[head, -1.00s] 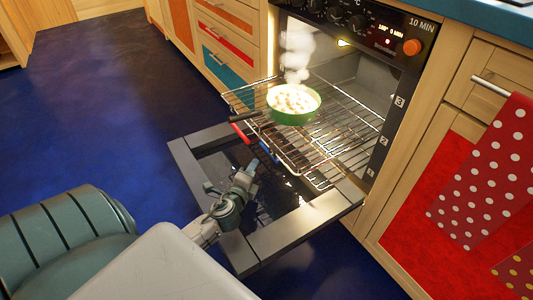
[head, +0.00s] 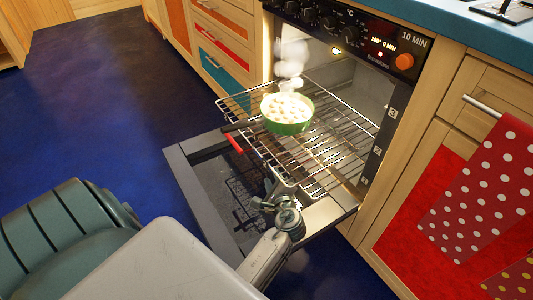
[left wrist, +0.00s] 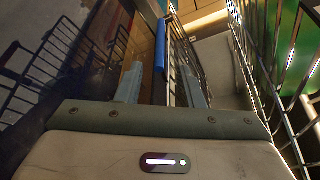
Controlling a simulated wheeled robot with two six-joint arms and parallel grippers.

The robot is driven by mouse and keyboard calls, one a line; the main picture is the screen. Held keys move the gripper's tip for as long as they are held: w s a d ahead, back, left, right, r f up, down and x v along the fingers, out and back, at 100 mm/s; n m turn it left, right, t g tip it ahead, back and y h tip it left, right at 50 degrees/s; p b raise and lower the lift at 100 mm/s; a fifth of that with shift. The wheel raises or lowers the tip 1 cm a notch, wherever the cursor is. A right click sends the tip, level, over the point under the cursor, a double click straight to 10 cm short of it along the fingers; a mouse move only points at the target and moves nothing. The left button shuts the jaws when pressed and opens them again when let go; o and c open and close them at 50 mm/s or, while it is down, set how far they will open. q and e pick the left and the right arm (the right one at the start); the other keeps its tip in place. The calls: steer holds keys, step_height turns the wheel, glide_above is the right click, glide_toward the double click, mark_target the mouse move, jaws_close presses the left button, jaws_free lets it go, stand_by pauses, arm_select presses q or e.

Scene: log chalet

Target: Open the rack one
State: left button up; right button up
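The oven door (head: 186,180) is folded down. A wire rack (head: 325,160) with a red handle (head: 234,144) sticks out over it, carrying a steaming green pan (head: 288,127). The oven frame bears labels 3, 2 and 1 from top to bottom. My left gripper (head: 285,183) is low over the door, below the pulled-out rack. In the left wrist view its fingers (left wrist: 161,67) are apart, with a blue handle (left wrist: 160,45) between or just beyond the tips, not clasped. The rack behind the blue handle is mostly hidden in the head view. My right gripper is out of view.
The pulled-out rack's wires (left wrist: 265,70) run close on the right of my left gripper. A polka-dot towel (head: 480,190) hangs on the cabinet to the right. Open blue floor (head: 100,100) lies to the left.

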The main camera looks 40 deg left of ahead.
arm_select(q)
steer(key=b+x, duration=0.2)
steer(key=x, duration=0.7)
steer(key=shift+w+a, duration=0.1)
steer(key=shift+a, duration=0.05)
steer(key=shift+c, duration=0.4)
jaws_close()
